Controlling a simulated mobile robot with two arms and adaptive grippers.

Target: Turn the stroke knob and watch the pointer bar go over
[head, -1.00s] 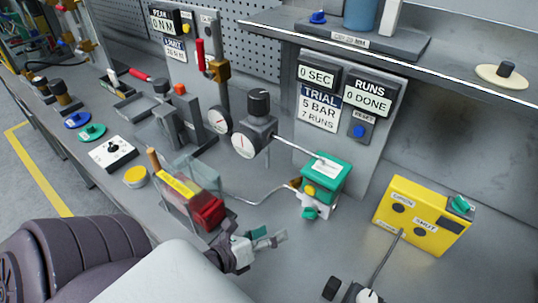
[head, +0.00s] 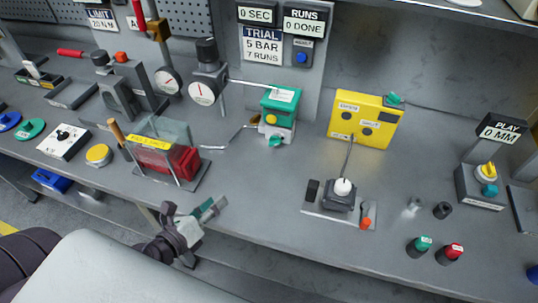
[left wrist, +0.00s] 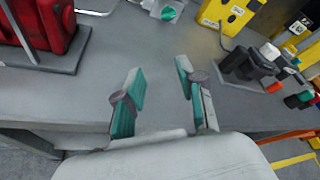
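A green and white actuator unit (head: 279,112) with a yellow button and a teal knob (head: 275,141) stands on the bench at the back middle. A yellow box (head: 364,119) with dark round parts has another teal knob (head: 394,98) on top. I cannot tell which knob is the stroke knob, and a pointer bar is not clearly made out. My left gripper (head: 212,210) is at the bench's front edge, well in front of the actuator. In the left wrist view its two teal-padded fingers (left wrist: 160,72) are apart with nothing between them. My right gripper is out of view.
A red block in a clear guard (head: 168,160) stands left of the actuator, with gauges (head: 202,93) behind. A small black unit with a white knob (head: 342,187) stands to the right, near red and green buttons. The bench between the guard and that unit is clear.

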